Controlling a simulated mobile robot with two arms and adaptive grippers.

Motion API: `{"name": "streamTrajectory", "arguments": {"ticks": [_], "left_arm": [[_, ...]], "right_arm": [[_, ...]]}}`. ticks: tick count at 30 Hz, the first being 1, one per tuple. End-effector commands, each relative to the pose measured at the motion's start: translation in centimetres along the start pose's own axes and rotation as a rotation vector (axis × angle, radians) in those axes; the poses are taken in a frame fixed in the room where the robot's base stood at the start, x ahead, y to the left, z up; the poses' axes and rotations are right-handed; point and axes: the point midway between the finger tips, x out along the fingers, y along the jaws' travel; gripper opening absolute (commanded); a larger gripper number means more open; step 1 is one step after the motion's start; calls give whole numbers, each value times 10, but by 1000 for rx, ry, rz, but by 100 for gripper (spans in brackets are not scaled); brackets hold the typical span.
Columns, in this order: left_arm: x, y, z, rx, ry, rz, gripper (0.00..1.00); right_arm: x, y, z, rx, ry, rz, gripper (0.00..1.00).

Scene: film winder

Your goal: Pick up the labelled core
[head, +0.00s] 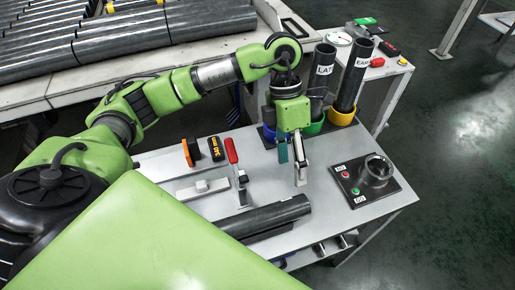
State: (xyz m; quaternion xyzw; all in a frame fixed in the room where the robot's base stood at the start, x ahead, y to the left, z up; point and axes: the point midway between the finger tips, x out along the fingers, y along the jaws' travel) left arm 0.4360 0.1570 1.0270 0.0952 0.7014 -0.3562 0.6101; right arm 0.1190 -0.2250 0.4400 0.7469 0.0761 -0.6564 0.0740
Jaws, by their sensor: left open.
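Two dark cores with white labels stand upright at the back of the grey table. One label starts with "LAT" (321,80), and this core stands in a green cup (313,127). The other label seems to start with "EARL" (353,86), and this core stands in a yellow cup (341,117). My left gripper (292,162) points down just left of and in front of the "LAT" core. It is open and empty, over the table. The arm partly hides a blue cup (268,133). My right gripper is not in view.
Dark half-tubes (265,219) lie at the table's front. A red-handled clamp (232,152), an orange item (190,152) and a small black box (216,149) are left. A button panel (365,180) is right. A side stand (386,68) holds a dial.

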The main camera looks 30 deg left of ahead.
Motion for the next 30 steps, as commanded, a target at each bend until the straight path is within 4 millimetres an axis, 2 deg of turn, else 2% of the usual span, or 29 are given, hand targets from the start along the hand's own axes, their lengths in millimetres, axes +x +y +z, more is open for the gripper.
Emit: {"name": "streamTrajectory", "arguments": {"ticks": [1, 3, 6, 8, 11, 17, 21, 26, 30], "left_arm": [[6, 0, -2, -1, 6, 1, 61], [19, -1, -2, -1, 9, -1, 61], [39, -1, -2, -3, 6, -2, 61], [51, -2, -2, -2, 6, -2, 61], [67, -1, -1, -1, 3, -2, 61], [82, -1, 0, -2, 2, -1, 61], [96, -3, 0, -2, 5, -5, 61], [121, -2, 2, -1, 3, -4, 61], [132, 0, 2, -2, 1, -1, 61]], "right_arm": [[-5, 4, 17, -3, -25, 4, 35], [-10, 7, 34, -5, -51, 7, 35], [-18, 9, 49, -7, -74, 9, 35], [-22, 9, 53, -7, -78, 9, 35], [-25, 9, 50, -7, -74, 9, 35], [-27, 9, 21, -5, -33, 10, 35], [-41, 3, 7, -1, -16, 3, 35], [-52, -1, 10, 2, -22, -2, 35], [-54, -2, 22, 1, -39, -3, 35]]}}
